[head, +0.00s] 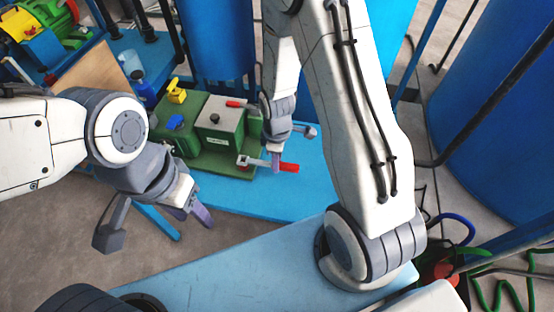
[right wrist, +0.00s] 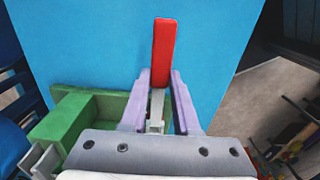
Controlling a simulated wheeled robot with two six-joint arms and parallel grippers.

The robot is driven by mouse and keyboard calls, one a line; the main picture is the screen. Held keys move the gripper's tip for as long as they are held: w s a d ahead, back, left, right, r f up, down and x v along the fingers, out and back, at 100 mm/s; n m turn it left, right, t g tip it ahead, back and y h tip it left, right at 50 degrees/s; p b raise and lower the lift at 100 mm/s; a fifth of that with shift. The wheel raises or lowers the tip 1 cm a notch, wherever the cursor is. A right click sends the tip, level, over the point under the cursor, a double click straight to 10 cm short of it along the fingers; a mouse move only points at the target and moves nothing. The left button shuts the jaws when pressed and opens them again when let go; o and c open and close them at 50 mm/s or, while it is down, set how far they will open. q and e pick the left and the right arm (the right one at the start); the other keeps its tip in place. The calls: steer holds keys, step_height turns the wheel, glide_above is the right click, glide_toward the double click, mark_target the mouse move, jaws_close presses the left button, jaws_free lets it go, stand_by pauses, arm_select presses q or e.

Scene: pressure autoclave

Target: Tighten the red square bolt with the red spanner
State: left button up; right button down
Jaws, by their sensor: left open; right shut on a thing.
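The red spanner has a red handle (head: 289,167) and a grey shaft, with its jaw end (head: 243,161) at the front right corner of the green fixture (head: 222,164). Some red shows at that jaw end, likely the red square bolt, but it is too small to tell how the jaw sits on it. My right gripper (head: 277,165) is shut on the spanner's shaft. In the right wrist view the gripper's fingers (right wrist: 158,88) are on either side of the grey shaft, and the red handle (right wrist: 164,46) points away. My left gripper (head: 188,212) is open and empty, left of the blue table.
The fixture carries a grey-topped block (head: 218,112), a yellow part (head: 176,92), a blue part (head: 175,122) and a red-ended bar (head: 236,104). The blue tabletop (head: 315,185) right of the spanner is clear. Blue drums (head: 500,110) stand at the right.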

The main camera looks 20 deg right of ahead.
steer(key=shift+f+b, duration=0.85)
steer(key=shift+f, duration=0.4)
steer(key=c, duration=0.6)
jaws_free()
step_height(320, 180, up, 10)
steer(key=shift+r+p, duration=0.25)
steer(key=shift+p, duration=0.3)
